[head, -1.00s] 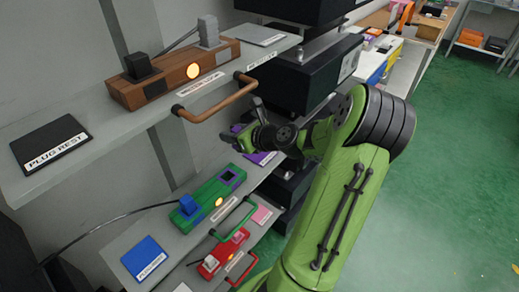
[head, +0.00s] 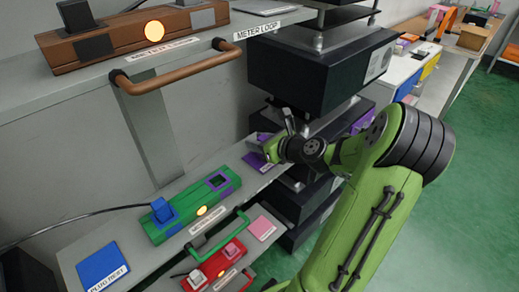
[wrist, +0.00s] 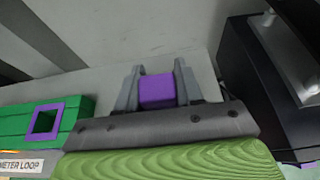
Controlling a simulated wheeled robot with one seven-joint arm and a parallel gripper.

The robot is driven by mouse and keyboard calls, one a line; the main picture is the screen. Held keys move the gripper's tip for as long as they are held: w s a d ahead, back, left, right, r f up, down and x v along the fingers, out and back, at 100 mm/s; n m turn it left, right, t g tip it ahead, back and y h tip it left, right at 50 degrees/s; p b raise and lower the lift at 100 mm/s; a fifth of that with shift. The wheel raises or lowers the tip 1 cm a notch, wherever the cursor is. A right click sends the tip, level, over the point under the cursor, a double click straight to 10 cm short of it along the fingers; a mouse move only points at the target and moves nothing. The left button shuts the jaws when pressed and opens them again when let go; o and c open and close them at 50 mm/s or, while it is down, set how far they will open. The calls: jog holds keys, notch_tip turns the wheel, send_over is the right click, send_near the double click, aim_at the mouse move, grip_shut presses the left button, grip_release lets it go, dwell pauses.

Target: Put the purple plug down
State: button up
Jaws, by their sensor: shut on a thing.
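My gripper (wrist: 156,88) is shut on the purple plug (wrist: 157,91), which shows as a purple block between the two grey fingers in the wrist view. In the head view, my gripper (head: 272,138) is at the right end of the middle shelf, beside a flat purple pad (head: 254,160). Whether the plug touches the pad or shelf I cannot tell. The green block (head: 190,208) is left of my gripper, with a blue plug (head: 162,211) in its left end. Its purple-rimmed socket (head: 219,181) is empty and also shows in the wrist view (wrist: 46,121).
Black boxes (head: 315,75) stand close right of my gripper. A copper handle (head: 180,72) juts from the upper shelf. A green handle (head: 222,242) and a red block (head: 218,265) lie lower. A blue pad (head: 103,266) is at the lower left.

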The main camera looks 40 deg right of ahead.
jog(key=o, duration=1)
jog(key=shift+f, duration=0.15)
